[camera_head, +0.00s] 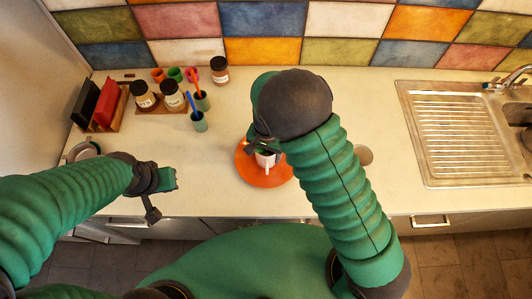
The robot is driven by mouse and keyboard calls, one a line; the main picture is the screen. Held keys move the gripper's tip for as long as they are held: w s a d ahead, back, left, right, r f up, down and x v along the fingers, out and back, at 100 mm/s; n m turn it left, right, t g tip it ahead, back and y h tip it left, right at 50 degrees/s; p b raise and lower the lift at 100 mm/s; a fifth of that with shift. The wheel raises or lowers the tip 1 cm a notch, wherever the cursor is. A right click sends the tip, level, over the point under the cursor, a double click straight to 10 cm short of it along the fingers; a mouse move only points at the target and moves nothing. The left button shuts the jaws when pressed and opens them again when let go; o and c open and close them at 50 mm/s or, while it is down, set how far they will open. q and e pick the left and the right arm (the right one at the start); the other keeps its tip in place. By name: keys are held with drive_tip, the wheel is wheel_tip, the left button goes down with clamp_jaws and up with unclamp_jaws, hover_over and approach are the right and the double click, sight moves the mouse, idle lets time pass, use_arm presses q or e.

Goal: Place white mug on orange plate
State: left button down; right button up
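The orange plate (262,178) lies on the counter in front of my body, near its front edge. The white mug (267,160) is upright over the middle of the plate, partly hidden by my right gripper; I cannot tell whether it touches the plate. My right gripper (264,146) is at the mug's top, under the dark wrist. Its fingers are mostly hidden, so whether they grip the mug is unclear. My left gripper (162,198) is empty with its fingers apart, over the counter's front edge at left.
Spice jars (158,96), small coloured cups (198,120) and a red and black rack (100,106) stand at the back left. A metal sink (452,135) is at right. The counter between plate and cups is clear.

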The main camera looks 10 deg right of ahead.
drive_tip(key=shift+f, duration=0.15)
drive_tip(key=o, duration=1.9)
drive_tip(key=shift+r, duration=0.2)
